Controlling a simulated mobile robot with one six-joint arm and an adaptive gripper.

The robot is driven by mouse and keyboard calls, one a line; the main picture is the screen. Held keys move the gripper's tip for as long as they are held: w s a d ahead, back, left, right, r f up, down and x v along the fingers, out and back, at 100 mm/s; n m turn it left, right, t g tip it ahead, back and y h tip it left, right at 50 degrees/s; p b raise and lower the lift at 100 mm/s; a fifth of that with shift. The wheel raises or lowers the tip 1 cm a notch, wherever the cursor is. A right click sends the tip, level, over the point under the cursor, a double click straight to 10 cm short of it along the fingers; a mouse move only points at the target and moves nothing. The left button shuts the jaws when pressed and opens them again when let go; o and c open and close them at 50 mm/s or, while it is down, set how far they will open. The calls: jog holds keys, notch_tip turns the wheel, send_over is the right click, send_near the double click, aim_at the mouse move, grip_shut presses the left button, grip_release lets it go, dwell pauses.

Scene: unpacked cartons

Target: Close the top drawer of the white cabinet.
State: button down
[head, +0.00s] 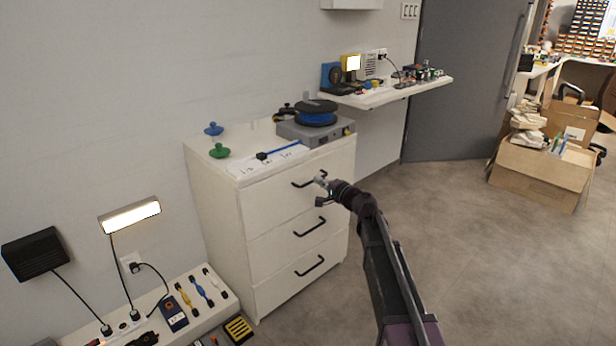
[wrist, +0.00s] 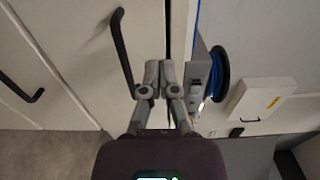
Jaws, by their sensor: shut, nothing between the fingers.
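The white cabinet (head: 215,205) stands against the wall with three drawers, each with a black bar handle. The top drawer (head: 270,198) looks nearly in line with the drawers below. A narrow dark gap runs along its upper edge in the wrist view, and I cannot tell whether it is fully in. Its handle (head: 303,184) also shows in the wrist view (wrist: 121,50). My gripper (head: 321,183) is shut and empty in front of the top drawer, by the right end of the handle. In the wrist view my fingertips (wrist: 158,73) are beside the handle; contact is unclear.
A grey device (head: 318,132) with a blue spool (head: 316,117) stands on the cabinet top, beside green and blue knobbed items. A low white bench (head: 160,318) with lamps and tools is at the left. Open floor lies to the right, before a carton (head: 540,175).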

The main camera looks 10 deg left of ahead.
jog(key=shift+v, duration=2.55)
jog(key=s+d+f+n+g+h+p, duration=0.1)
jog(key=s+d+f+n+g+h, duration=0.25)
jog(key=s+f, duration=0.35)
jog(key=s+d+f+n+g+h, duration=0.25)
jog(key=s+d+f, duration=0.25)
jog(key=s, duration=0.4)
jog(key=s+d+f+n+g+h+p, duration=0.1)
jog(key=s+d+f+g+h, duration=0.2)
jog(key=s+d, duration=0.5)
jog(key=s+d+f+n+g+h+p, duration=0.1)
jog(key=s+d+g+h, duration=0.1)
jog(key=s+d+h, duration=0.45)
notch_tip(320, 180, up, 37)
jog(key=d+y+p, duration=0.1)
jog(key=p, duration=3.6)
jog(key=shift+s+r, duration=0.2)
jog(key=shift+s, duration=0.25)
jog(key=shift+s+d, duration=0.15)
jog(key=shift+s, duration=0.05)
